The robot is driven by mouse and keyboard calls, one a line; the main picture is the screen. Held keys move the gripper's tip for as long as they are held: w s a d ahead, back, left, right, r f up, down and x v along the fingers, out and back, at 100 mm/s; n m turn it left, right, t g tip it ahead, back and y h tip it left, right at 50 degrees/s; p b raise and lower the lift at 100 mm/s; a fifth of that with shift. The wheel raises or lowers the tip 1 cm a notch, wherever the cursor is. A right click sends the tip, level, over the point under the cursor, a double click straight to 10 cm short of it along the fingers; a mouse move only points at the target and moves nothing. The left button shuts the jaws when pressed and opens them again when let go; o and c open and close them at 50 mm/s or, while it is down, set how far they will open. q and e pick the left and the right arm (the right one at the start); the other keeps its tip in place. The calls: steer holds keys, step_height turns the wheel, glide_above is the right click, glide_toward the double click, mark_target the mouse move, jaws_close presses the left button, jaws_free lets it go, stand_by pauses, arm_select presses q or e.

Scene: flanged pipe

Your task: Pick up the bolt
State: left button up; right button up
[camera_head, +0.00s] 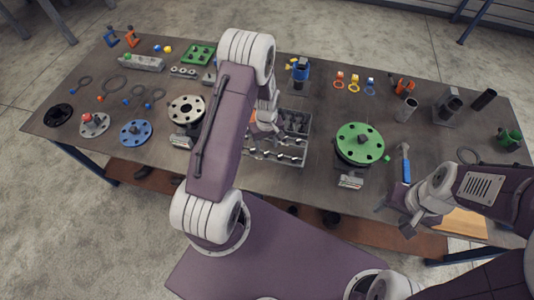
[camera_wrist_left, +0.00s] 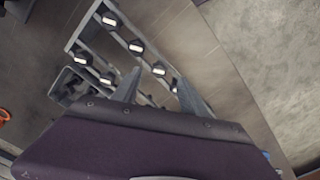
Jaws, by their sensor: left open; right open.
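Several dark bolts with pale shanks or ends stand in rows in a grey metal rack (camera_head: 305,168) at the middle of the table. One bolt (camera_head: 282,158) shows in the front row in the head view. My left gripper (camera_head: 262,135) is over the rack's left part, partly hidden by my arm. In the left wrist view my left gripper (camera_wrist_left: 157,82) is open, with a bolt (camera_wrist_left: 159,69) showing between its fingertips; I cannot tell the height gap. Another bolt (camera_wrist_left: 137,47) is just beyond. My right gripper (camera_head: 412,212) is open and empty at the table's front right edge.
A green flange (camera_head: 360,143) on a stand is right of the rack. A pale flange (camera_head: 186,108) is left of my left arm, with a blue flange (camera_head: 136,132) farther left. A blue-handled tool (camera_head: 406,168) lies near my right gripper.

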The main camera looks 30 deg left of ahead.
mark_target(267, 153)
arm_select(q)
step_height(267, 153, down, 5)
steer(key=shift+r+p, duration=0.1)
steer(key=shift+p, duration=1.1)
steer(key=shift+w+f, duration=0.1)
steer(key=shift+f, duration=0.2)
jaws_close()
